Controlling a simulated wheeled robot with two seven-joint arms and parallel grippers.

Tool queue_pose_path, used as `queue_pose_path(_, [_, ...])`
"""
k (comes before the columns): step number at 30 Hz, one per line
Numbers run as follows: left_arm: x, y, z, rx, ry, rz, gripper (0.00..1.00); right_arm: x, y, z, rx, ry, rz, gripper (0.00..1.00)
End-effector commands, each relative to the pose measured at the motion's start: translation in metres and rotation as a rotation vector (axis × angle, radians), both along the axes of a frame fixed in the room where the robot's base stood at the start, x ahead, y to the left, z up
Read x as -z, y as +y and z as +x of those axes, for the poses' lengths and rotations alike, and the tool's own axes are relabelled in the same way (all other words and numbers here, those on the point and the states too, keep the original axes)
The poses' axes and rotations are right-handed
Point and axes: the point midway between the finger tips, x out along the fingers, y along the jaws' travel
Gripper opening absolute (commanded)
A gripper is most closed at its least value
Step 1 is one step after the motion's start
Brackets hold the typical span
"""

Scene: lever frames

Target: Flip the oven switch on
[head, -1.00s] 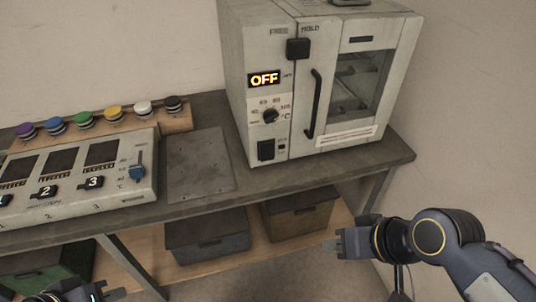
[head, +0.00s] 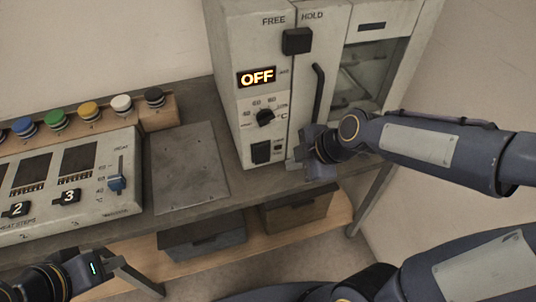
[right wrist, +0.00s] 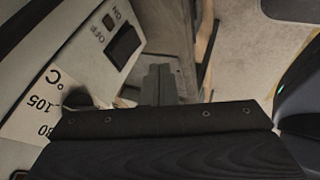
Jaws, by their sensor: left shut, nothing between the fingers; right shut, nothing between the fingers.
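The oven (head: 310,90) stands on the right end of the bench, and its display (head: 257,77) reads OFF. The black rocker switch (head: 261,152) is low on its front panel, below the black temperature dial (head: 265,118). In the right wrist view the switch (right wrist: 124,43) shows at upper left, beside ON and OFF lettering. My right gripper (head: 297,163) is shut and empty, in front of the oven's lower front, right of the switch and apart from it. Its fingers also show in the right wrist view (right wrist: 160,82). My left gripper is low at the left; its fingertips are hard to make out.
A black slider block (head: 298,41) and a door handle (head: 317,95) are on the oven front. A metal plate (head: 190,166) lies left of the oven. A control panel (head: 108,205) and several coloured buttons stand further left. Boxes (head: 203,238) sit on the lower shelf.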

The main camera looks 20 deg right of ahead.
Motion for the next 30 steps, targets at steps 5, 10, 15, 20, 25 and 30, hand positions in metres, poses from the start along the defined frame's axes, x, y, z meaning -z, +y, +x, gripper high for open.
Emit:
queue_pose_path(5, [0.000, 0.000, 0.000, 0.000, 0.000, 0.000, 0.00, 0.000, 0.000, 0.000, -0.004, -0.002, -0.002, 0.00])
queue_pose_path(10, [0.000, 0.000, 0.000, 0.000, 0.000, 0.000, 0.00, 0.001, 0.001, 0.001, -0.003, 0.000, -0.001, 0.00])
queue_pose_path(15, [0.002, 0.000, 0.000, 0.000, 0.000, 0.000, 0.00, 0.016, 0.007, 0.007, -0.004, 0.004, -0.001, 0.00])
queue_pose_path(20, [0.008, 0.000, 0.000, 0.000, 0.000, 0.000, 0.00, 0.044, 0.019, 0.020, -0.004, 0.007, -0.002, 0.00])
queue_pose_path(25, [0.016, 0.000, 0.000, 0.000, 0.000, 0.000, 0.00, 0.075, 0.032, 0.037, -0.003, 0.005, -0.002, 0.00])
queue_pose_path(30, [0.013, 0.000, 0.000, 0.000, 0.000, 0.000, 0.00, 0.083, 0.038, 0.060, 0.001, 0.000, -0.002, 0.00])
